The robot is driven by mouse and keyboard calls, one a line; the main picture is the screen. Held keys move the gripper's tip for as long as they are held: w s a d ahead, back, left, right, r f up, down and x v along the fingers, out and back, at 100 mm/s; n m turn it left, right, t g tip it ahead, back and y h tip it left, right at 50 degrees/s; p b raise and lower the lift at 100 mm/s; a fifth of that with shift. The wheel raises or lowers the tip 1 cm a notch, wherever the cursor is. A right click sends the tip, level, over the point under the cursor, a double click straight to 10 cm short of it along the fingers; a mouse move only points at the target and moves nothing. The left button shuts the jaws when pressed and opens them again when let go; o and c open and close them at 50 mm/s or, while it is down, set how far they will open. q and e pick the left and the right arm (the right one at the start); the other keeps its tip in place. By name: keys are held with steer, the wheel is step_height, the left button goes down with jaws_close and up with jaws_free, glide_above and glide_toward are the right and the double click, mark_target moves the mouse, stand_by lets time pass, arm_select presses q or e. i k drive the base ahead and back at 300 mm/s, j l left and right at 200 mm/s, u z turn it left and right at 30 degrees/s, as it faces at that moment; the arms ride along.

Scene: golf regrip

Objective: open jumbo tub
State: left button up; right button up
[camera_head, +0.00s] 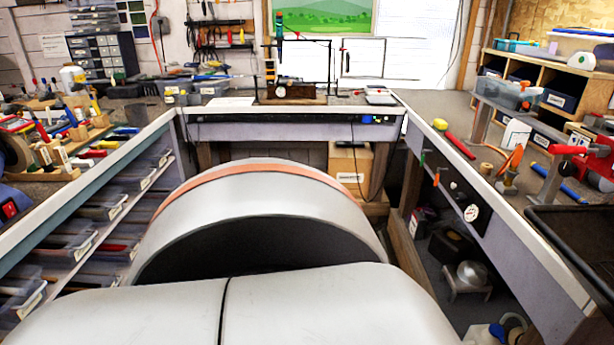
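Neither of my grippers is in view. No container stands out clearly as the jumbo tub. A white tub with a yellowish top (72,76) stands upright on the left bench. A clear plastic bin (508,93) with items in it sits on a raised stand on the right bench. A large translucent box (580,41) rests on top of the wooden shelf at the far right. I cannot tell which of these, if any, is the jumbo tub.
Benches surround me: the left bench (60,222) with tools and bins below, the back bench (220,119), and the right bench (470,168). A black tray (575,240) lies at the right. A cardboard box (349,165) is under the back bench. My own body hides much of the floor.

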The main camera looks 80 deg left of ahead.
mark_target(100, 220)
steer(key=u, duration=3.2)
steer(key=i+l+u, duration=0.1)
steer(key=u, duration=0.4)
steer(key=l+u, duration=0.3)
steer(key=u, duration=0.15)
steer(key=i+l, duration=0.1)
steer(key=l, duration=0.4)
steer(key=i+l+z, duration=0.15)
steer(key=i+l, duration=1.7)
steer(key=i, duration=0.05)
